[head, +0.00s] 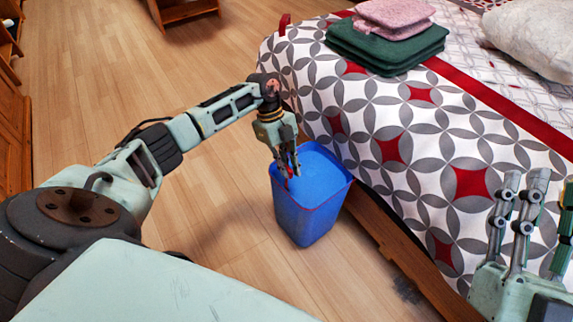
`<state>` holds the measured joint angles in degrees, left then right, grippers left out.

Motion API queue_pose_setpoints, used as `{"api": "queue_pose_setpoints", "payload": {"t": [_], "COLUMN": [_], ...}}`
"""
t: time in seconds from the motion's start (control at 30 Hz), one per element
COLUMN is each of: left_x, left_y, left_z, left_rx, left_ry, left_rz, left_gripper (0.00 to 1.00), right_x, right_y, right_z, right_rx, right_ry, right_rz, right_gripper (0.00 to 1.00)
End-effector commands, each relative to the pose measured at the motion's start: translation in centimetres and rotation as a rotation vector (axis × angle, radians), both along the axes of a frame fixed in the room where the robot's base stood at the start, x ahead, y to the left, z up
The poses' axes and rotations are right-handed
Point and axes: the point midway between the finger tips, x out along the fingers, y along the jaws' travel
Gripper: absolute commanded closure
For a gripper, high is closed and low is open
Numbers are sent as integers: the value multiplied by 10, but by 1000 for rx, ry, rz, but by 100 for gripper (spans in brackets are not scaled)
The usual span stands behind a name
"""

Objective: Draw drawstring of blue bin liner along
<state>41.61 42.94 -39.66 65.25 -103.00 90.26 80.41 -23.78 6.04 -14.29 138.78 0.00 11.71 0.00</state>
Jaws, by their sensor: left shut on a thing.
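A blue bin (307,223) stands on the wooden floor beside the bed, with a light blue liner (323,172) showing inside its mouth. A thin red drawstring (325,206) runs along the bin's rim. My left gripper (289,176) points down at the bin's left rim and is shut on the red drawstring; its fingers hide part of the rim there. My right gripper (518,225) is at the lower right, in front of the bed, its fingers pointing up and apart, with nothing between them.
The bed (385,145) with its patterned cover is right against the bin's right side. Folded green towels (388,50) and pink towels (395,14) lie on it, near a pale pillow (535,38). Wooden furniture (12,130) lines the left edge. The floor left of the bin is clear.

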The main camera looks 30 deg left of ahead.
Motion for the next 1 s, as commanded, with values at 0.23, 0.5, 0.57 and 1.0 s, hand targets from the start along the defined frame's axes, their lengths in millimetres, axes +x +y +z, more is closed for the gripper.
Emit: {"api": "queue_pose_setpoints", "payload": {"t": [0.23,0.5,0.57,1.0], "left_x": [1,1,1,3], "left_y": [0,0,0,6], "left_z": [1,1,1,13], "left_rx": [-1,-1,-1,1], "left_ry": [-3,-2,-2,-4], "left_rz": [0,0,0,0], "left_gripper": [100,74,70,70], "right_x": [1,1,1,1], "right_y": [0,0,0,0], "right_z": [-2,-2,-2,-1], "right_rx": [-4,-3,-3,-3], "right_ry": [11,9,9,7], "right_rz": [-1,-1,-1,-1], "right_gripper": [60,60,60,60]}}
